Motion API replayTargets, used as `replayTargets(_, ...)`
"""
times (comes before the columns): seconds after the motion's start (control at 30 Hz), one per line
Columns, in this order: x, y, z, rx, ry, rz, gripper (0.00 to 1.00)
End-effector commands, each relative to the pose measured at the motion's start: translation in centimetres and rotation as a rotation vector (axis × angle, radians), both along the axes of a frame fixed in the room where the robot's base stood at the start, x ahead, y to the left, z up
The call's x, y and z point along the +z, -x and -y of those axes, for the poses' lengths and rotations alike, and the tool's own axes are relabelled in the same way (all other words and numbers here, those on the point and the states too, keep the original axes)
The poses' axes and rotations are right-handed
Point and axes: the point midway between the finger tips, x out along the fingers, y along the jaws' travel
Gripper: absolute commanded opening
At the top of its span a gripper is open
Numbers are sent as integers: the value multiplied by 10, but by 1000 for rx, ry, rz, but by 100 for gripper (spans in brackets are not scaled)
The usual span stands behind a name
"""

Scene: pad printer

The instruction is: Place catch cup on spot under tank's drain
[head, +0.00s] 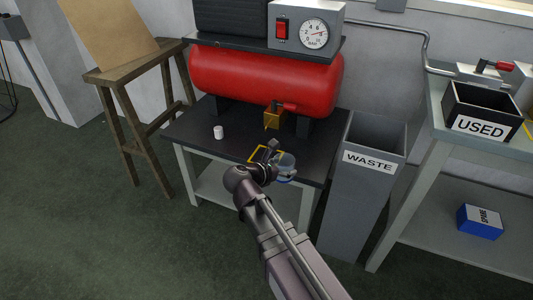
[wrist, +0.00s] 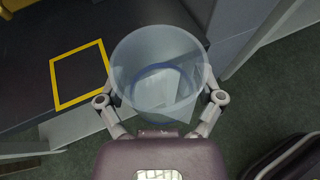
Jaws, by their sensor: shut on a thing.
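The catch cup (wrist: 160,80) is a clear, bluish, see-through cup held between the two fingers of my gripper (wrist: 160,101) in the wrist view. In the head view the cup (head: 286,166) is at the front edge of the black table, with my gripper (head: 271,168) at its left. A yellow square outline (wrist: 81,74) marks a spot on the table, left of the cup; it also shows in the head view (head: 257,154), partly hidden by my gripper. The red tank (head: 262,78) has a brass drain valve (head: 272,119) with a red handle, above and behind the square.
A grey WASTE bin (head: 365,190) stands close on the right. A black USED box (head: 482,108) sits on the right bench. A wooden stand (head: 125,80) is at left.

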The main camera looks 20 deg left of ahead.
Motion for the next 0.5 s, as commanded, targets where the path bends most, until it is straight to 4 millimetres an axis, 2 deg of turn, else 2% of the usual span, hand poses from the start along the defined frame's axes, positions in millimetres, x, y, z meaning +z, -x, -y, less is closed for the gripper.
replayTargets(0.5, -9, -70, -57, -1, 0, 0, 53)
